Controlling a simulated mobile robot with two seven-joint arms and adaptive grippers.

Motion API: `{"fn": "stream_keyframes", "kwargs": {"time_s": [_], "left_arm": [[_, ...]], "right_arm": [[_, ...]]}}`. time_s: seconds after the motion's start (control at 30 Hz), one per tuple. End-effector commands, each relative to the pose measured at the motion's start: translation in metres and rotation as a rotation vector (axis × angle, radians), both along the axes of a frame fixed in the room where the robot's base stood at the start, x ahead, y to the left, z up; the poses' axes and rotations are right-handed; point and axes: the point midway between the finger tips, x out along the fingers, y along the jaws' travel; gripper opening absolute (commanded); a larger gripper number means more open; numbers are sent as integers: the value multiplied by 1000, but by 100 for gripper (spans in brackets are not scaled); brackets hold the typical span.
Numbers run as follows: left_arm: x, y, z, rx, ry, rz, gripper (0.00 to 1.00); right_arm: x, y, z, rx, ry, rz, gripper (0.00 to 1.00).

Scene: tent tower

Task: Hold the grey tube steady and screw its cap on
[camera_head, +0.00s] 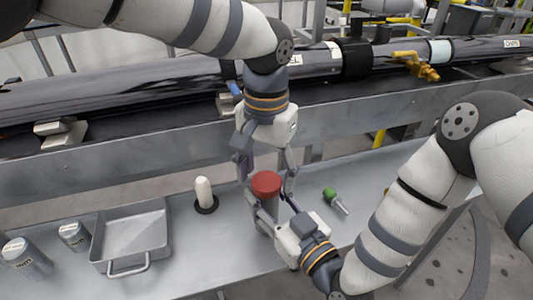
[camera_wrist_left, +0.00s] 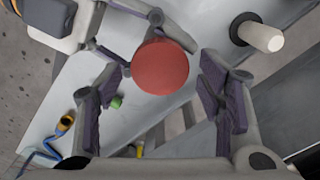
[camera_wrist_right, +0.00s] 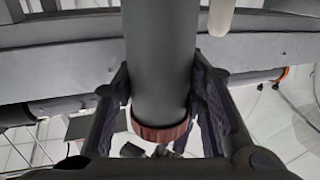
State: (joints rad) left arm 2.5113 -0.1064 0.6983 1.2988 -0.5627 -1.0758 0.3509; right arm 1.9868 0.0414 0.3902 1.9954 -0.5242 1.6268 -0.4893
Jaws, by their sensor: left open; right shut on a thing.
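The grey tube (camera_head: 264,219) stands upright at the middle of the metal bench, with the red cap (camera_head: 265,184) on its top end. How far the cap is threaded on cannot be told. My right gripper (camera_head: 263,212) is shut around the tube's body from the right; the right wrist view shows a finger on each side of the tube (camera_wrist_right: 160,60) and the red rim (camera_wrist_right: 160,132) at its end. My left gripper (camera_head: 267,172) is open, pointing down above the cap. In the left wrist view the cap (camera_wrist_left: 160,67) lies between its spread fingers, apparently untouched.
A white peg on a dark round base (camera_head: 204,194) stands left of the tube. A metal tray (camera_head: 131,236) and labelled grey cylinders (camera_head: 73,236) are further left. A green-headed part (camera_head: 334,200) lies to the right. A long dark tube (camera_head: 130,95) runs behind.

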Motion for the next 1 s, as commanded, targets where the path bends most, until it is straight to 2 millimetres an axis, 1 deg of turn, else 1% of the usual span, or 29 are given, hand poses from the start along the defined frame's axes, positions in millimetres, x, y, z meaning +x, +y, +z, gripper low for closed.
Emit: {"fn": "stream_keyframes", "kwargs": {"time_s": [0.1, 0.37, 0.4, 0.43, 0.47, 0.5, 0.57, 0.6, 0.63, 0.83, 0.87, 0.9, 0.93, 0.97, 1.0], "left_arm": [[-1, 0, -8, 0, 1, 0, 62], [0, 0, -9, 0, 0, -1, 62], [0, 0, -9, 0, 0, -1, 59], [0, 0, -9, 0, 0, -1, 53], [0, 0, -9, 0, 0, -1, 46], [0, 0, -9, 0, 0, -1, 37], [0, 0, -9, 0, 0, -1, 23], [0, 0, -9, 0, 0, -1, 14], [0, 0, -9, 0, 0, -1, 12], [0, 0, -9, 0, 0, -11, 11], [0, 0, -9, 0, 0, -11, 49], [0, 0, -9, 0, 0, -11, 58], [0, 0, -9, 0, 0, -11, 65], [0, 0, -9, 0, 0, -11, 68], [0, 0, -9, 0, 0, -11, 68]], "right_arm": [[0, 0, 0, 0, 0, 0, 0], [0, 0, 0, 0, 0, 0, 0], [0, 0, 0, 0, 0, 0, 0], [0, 0, 0, 0, 0, 0, 0], [0, 0, 0, 0, 0, 0, 0], [0, 0, 0, 0, 0, 0, 0], [0, 0, 0, 0, 0, 0, 0], [0, 0, 0, 0, 0, 0, 0], [0, 0, 0, 0, 0, 0, 0], [0, 0, 0, 0, 0, 0, 0], [0, 0, 0, 0, 0, 0, 0], [0, 0, 0, 0, 0, 0, 0], [0, 0, 0, 0, 0, 0, 0], [0, 0, 0, 0, 0, 0, 0], [0, 0, 0, 0, 0, 0, 0]]}}
